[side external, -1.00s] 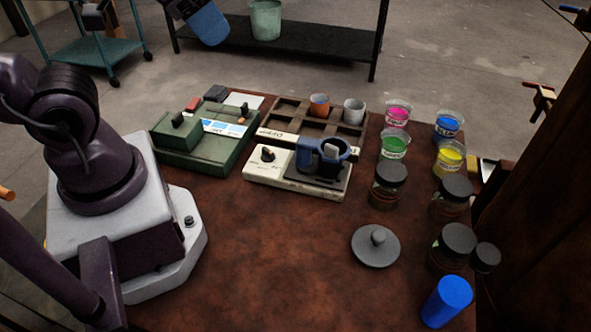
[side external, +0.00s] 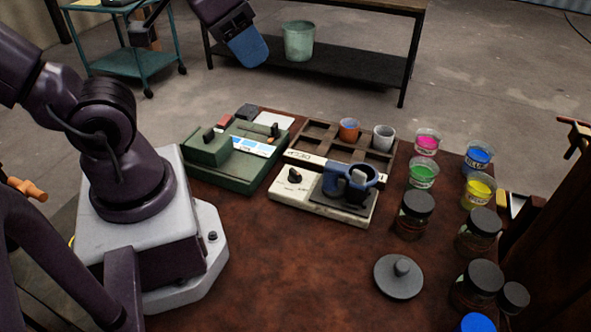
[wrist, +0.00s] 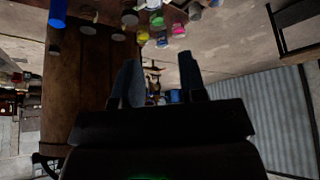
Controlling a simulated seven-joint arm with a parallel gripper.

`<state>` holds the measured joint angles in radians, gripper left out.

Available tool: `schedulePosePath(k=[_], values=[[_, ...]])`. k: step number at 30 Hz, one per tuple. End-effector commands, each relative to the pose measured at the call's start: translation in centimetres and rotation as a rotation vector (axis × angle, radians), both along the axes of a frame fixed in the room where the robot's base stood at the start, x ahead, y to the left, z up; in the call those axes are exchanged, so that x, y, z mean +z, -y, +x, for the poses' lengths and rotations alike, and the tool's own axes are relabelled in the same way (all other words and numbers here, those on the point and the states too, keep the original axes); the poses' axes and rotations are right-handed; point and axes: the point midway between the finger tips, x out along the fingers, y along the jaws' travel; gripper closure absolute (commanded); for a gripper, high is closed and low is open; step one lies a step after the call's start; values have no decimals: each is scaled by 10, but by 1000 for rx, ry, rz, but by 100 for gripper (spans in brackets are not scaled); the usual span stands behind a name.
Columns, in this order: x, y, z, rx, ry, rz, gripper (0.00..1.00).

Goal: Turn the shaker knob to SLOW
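The shaker is a cream box (side external: 285,209) near the middle of the table in the side view. Its dark knob (side external: 295,175) sits at the left of its top; the labels around it are too small to read. A blue mug-like vessel (side external: 334,180) stands on the dark plate at the shaker's right. My gripper (side external: 248,48) is high at the top of the side view, away from the shaker and touching nothing. In the wrist view my gripper (wrist: 158,62) has its two fingers spread with nothing between them.
A green machine (side external: 225,178) stands left of the shaker, and a wooden rack (side external: 326,138) with two cups behind it. Colored paint cups and dark-lidded jars (side external: 415,215) line the right. A grey lidded disc (side external: 398,283) lies in front. The table's front middle is bare.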

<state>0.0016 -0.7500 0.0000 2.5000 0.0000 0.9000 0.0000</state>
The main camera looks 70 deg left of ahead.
Motion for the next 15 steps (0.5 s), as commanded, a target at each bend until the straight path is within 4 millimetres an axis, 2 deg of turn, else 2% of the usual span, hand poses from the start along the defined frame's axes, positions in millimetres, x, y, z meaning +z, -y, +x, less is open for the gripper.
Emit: schedulePosePath(k=[4, 8, 11, 15], values=[[-15, 5, 4, -28, -76, -11, 62], [-42, 5, 17, -11, -223, -71, 62], [-68, 4, 30, 100, -342, -150, 62], [-108, -4, 47, 377, -481, -240, 62]])
